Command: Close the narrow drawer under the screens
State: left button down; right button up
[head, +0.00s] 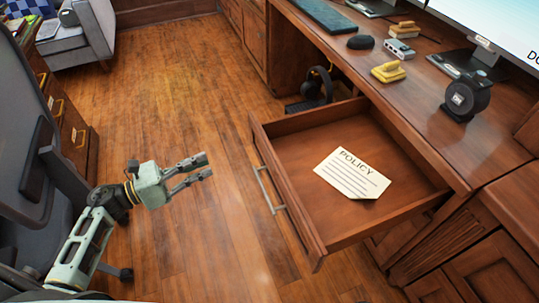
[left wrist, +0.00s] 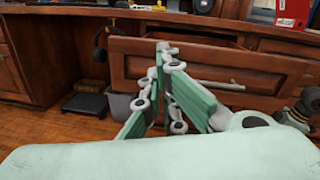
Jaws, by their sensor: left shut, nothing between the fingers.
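The narrow drawer (head: 294,217) is pulled out from under the desk top in the head view. It is open and holds a paper marked POLICY (head: 352,174). Its long metal handle (head: 269,188) faces my left gripper (head: 204,167). That gripper is shut and empty, to the left of the drawer front and apart from it. In the left wrist view the drawer front (left wrist: 215,62) stands beyond the left gripper's fingers (left wrist: 163,55), which cover part of it.
The desk top (head: 430,110) carries screens (head: 492,28), a black mouse (head: 361,42), a yellow stapler-like item (head: 388,72) and a black round device (head: 466,98). Headphones (head: 317,85) hang below. A dark chair (head: 30,150) stands left. Wood floor (head: 190,85) is clear between.

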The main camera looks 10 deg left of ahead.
pick_arm(q)
jog(key=d+r+m+g+h, duration=0.1)
jog(key=d+m+g, duration=0.1)
jog(key=m, duration=0.2)
jog(key=p, duration=0.1)
send_near(265, 148)
jog(key=shift+x, duration=3.5)
pick_arm(e)
jog(key=shift+s+d+f, duration=0.1)
jog(key=shift+s+f, duration=0.25)
jog(key=shift+f, duration=0.3)
jog(key=shift+s+d+f, duration=0.1)
jog(key=shift+s+f, duration=0.2)
jog(key=shift+f, duration=0.4)
jog(key=shift+s+d+f, duration=0.1)
jog(key=shift+s+f, duration=0.25)
jog(key=shift+f, duration=0.3)
